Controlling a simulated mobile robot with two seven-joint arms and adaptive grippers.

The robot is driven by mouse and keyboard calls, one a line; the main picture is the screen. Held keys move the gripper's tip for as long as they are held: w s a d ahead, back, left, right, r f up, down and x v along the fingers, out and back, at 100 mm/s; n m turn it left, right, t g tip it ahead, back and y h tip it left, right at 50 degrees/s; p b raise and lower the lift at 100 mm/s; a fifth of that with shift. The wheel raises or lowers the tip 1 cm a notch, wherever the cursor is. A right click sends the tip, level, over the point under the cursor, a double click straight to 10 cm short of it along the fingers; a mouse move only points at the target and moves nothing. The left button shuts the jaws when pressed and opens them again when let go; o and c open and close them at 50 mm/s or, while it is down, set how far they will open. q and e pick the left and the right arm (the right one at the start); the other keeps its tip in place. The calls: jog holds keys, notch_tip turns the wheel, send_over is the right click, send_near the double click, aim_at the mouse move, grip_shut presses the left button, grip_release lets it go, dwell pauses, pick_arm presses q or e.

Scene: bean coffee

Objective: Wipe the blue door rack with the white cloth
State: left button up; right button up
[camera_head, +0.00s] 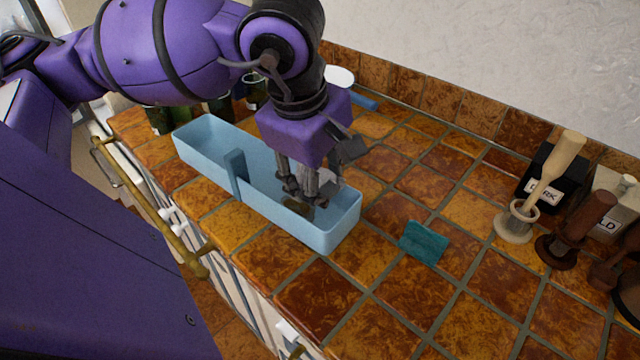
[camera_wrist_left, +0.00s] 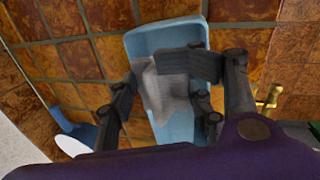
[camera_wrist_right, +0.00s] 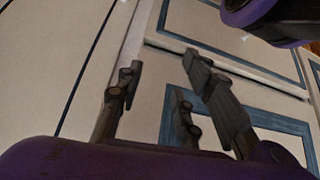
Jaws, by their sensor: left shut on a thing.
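The blue door rack (camera_head: 335,232) is a long light-blue tray with a divider, lying on the tiled counter; it also shows in the left wrist view (camera_wrist_left: 170,38). My left gripper (camera_head: 308,192) reaches down into its nearer right compartment. In the left wrist view my left gripper (camera_wrist_left: 160,82) is shut on the crumpled white cloth (camera_wrist_left: 165,95), which hangs over the rack's inside. In the head view the fingers mostly hide the cloth. A brownish patch (camera_head: 297,206) shows on the rack floor beside the fingers. My right gripper (camera_wrist_right: 162,66) is open and empty in front of cabinet doors.
A teal sponge (camera_head: 424,243) lies on the tiles right of the rack. A wooden-handled tool (camera_head: 555,170), a dark brown tool (camera_head: 590,220) and labelled boxes stand at the right. The counter's front edge is close to the rack.

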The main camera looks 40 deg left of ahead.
aim_at(324, 169)
pick_arm(q)
jog(key=shift+r, duration=0.5)
pick_arm(e)
jog(key=shift+w+r, duration=0.15)
jog(key=shift+r, duration=0.15)
pick_arm(q)
jog(key=shift+w+p+v, duration=0.2)
jog(key=shift+p+v, duration=0.15)
jog(key=shift+v, duration=0.4)
jog(key=shift+w+p+v, duration=0.15)
jog(key=shift+p+v, duration=0.15)
jog(key=shift+v, duration=0.45)
pick_arm(e)
jog(key=shift+w+r, duration=0.35)
jog(key=shift+r, duration=0.25)
